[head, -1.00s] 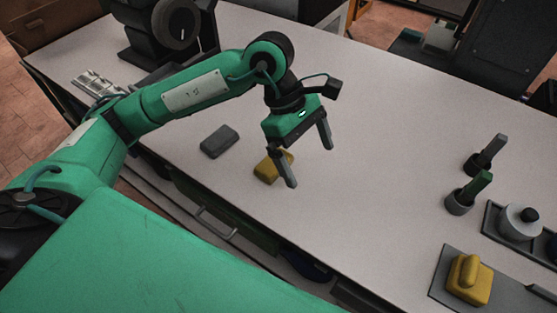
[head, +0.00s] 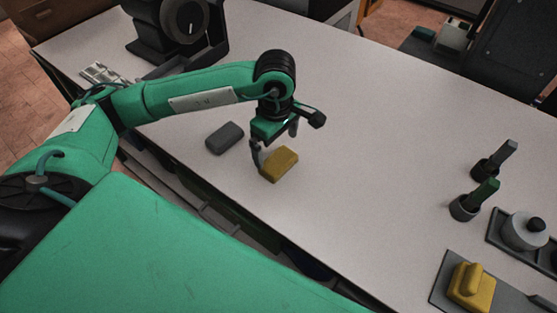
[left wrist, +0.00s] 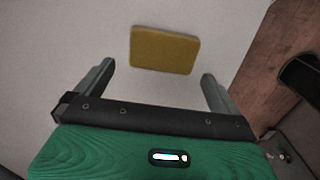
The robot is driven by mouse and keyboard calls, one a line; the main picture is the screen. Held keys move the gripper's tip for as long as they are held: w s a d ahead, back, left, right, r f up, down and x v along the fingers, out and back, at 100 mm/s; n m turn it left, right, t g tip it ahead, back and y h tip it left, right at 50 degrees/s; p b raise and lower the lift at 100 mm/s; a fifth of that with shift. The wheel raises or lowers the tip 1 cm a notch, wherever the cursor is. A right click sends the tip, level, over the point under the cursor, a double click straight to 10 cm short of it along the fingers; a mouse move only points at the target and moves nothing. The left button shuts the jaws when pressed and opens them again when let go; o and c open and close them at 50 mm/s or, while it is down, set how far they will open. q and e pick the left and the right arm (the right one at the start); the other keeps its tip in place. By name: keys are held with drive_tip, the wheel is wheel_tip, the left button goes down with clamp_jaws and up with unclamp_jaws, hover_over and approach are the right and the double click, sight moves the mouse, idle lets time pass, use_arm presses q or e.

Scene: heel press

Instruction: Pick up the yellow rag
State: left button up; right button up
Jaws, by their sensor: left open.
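The yellow rag (head: 281,166) is a flat, folded-looking block with rounded corners, lying on the pale worktop. It also shows in the left wrist view (left wrist: 165,50), just beyond the fingertips and roughly between their lines. My left gripper (head: 274,148) is open and empty, pointing down at the rag's back left side. In the left wrist view my left gripper (left wrist: 158,72) has its two fingers spread wider than the rag. I cannot tell the exact height of the fingertips above the worktop. My right gripper is not in view.
A dark grey block (head: 225,138) lies left of the rag. On the right stand two upright tools in round holders (head: 464,207) and a yellow piece with a raised grip (head: 471,287) on a grey plate. The worktop (head: 360,150) right of the rag is clear.

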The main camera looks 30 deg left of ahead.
sight(276, 158)
use_arm(q)
drive_tip(key=shift+s+f+p, duration=0.1)
drive_tip(key=shift+f+p, duration=0.45)
drive_tip(key=shift+f, duration=0.1)
wheel_tip(276, 158, down, 3)
drive_tip(key=shift+s+f+p, duration=0.1)
drive_tip(key=shift+f+p, duration=0.05)
drive_tip(key=shift+p, duration=0.5)
drive_tip(key=shift+f, duration=0.35)
drive_tip(key=c, duration=0.7)
